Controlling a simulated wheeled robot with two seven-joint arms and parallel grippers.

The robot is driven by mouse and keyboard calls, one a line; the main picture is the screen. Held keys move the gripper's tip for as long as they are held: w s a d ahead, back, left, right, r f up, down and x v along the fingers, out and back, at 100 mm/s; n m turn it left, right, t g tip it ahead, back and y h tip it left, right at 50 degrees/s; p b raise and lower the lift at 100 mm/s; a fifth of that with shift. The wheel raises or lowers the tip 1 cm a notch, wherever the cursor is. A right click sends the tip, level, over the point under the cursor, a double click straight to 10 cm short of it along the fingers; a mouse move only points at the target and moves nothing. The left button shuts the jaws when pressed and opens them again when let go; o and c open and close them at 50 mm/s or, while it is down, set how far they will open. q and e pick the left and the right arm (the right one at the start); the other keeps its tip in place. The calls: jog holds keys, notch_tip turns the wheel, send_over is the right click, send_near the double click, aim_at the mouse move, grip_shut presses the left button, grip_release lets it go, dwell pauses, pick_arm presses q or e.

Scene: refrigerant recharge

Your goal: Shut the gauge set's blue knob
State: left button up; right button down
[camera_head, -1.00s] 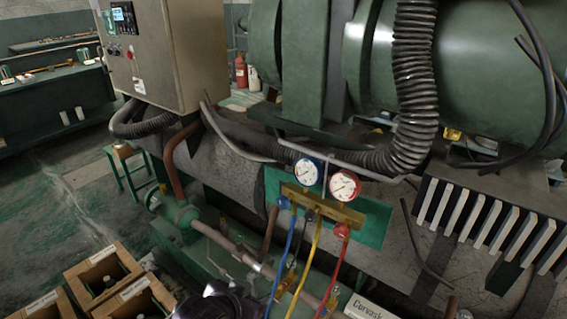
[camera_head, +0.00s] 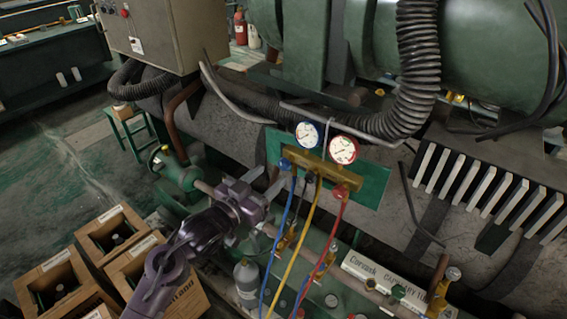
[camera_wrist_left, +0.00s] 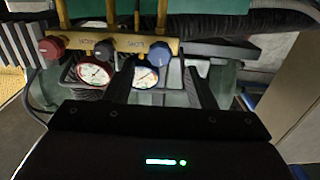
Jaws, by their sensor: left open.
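The gauge set's brass manifold (camera_head: 315,171) is on a green panel, with a blue-rimmed gauge (camera_head: 308,134) and a red-rimmed gauge (camera_head: 344,149) above it. The blue knob (camera_head: 285,164) is at the manifold's left end. The red knob (camera_head: 340,192) is at its right end. My left gripper (camera_head: 268,181) is open and empty, just left of and below the blue knob. In the left wrist view, the blue knob (camera_wrist_left: 160,51) lies ahead between the two dark fingers (camera_wrist_left: 158,70), apparently not gripped. The red knob (camera_wrist_left: 52,48) is off to the left there. My right gripper is not seen.
Blue, yellow (camera_head: 296,250) and red hoses hang below the manifold. Wooden crates (camera_head: 112,228) stand at lower left. A black corrugated hose (camera_head: 418,70) runs above the gauges.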

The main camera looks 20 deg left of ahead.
aim_at(282, 166)
pick_arm(q)
jog(key=p+x, duration=0.1)
jog(key=x, duration=0.5)
jog(key=shift+w+d, duration=0.15)
jog(key=shift+w, duration=0.25)
jog(key=c, duration=1)
jog(key=shift+o, duration=0.2)
